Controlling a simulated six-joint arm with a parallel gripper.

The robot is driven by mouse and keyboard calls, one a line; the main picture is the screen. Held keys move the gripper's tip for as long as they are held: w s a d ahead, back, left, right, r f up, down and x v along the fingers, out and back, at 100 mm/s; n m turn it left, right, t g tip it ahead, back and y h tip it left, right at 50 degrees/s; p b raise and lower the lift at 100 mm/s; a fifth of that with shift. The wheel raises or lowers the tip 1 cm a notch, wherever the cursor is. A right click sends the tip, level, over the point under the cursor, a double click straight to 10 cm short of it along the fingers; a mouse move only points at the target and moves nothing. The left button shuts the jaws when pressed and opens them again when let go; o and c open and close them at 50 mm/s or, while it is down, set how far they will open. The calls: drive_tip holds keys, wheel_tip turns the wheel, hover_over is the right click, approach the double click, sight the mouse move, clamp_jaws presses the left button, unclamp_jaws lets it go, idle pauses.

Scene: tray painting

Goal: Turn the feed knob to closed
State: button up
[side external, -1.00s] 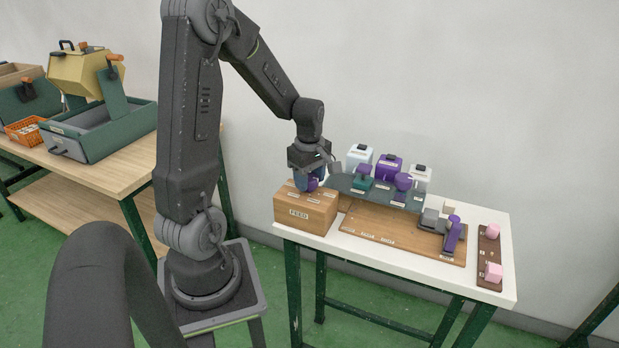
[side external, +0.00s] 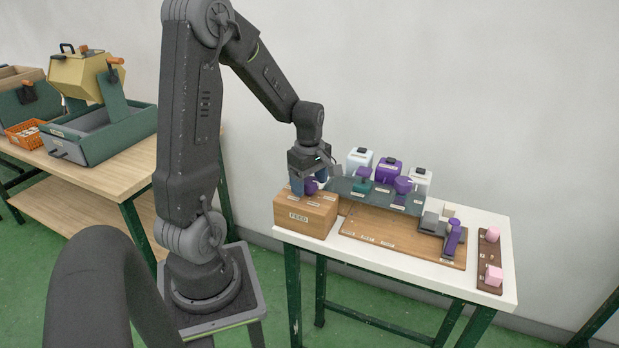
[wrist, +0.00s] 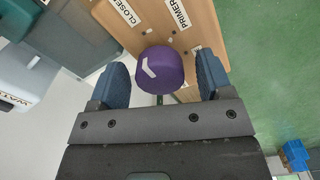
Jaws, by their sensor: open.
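The feed knob (wrist: 160,70) is a round purple knob with a white pointer mark, on top of the wooden box labelled FEED (side external: 306,220). In the wrist view, labels on the box top read CLOSED (wrist: 124,10) and PRIMER (wrist: 178,12); a further label is partly hidden. The white mark slants toward the upper left, roughly on the CLOSED side. My gripper (wrist: 160,80) is open, with one blue finger on each side of the knob and a visible gap at both sides. In the side view the knob (side external: 311,186) is partly hidden by my gripper (side external: 309,182).
A dark shelf (side external: 345,186) with white and purple containers stands close to the right of my gripper. A wooden board (side external: 380,238) with a grey and purple device lies right of the box. A dark strip (side external: 489,262) with pink blocks is at the far right.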

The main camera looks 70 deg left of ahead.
sight(310, 180)
wheel_tip(310, 180, up, 14)
idle(0.5)
drive_tip(key=shift+f, duration=0.1)
drive_tip(key=s+d+r+m+t, duration=0.1)
drive_tip(key=s+d+m+t, duration=0.1)
drive_tip(key=d+m, duration=0.9)
drive_tip(key=s+d+r+m+t, duration=0.1)
drive_tip(key=s+d+m+t, duration=0.2)
drive_tip(key=d+m, duration=0.8)
drive_tip(key=shift+s+d+m+t, duration=0.3)
drive_tip(key=shift+s+d, duration=0.35)
drive_tip(key=shift+s, duration=0.5)
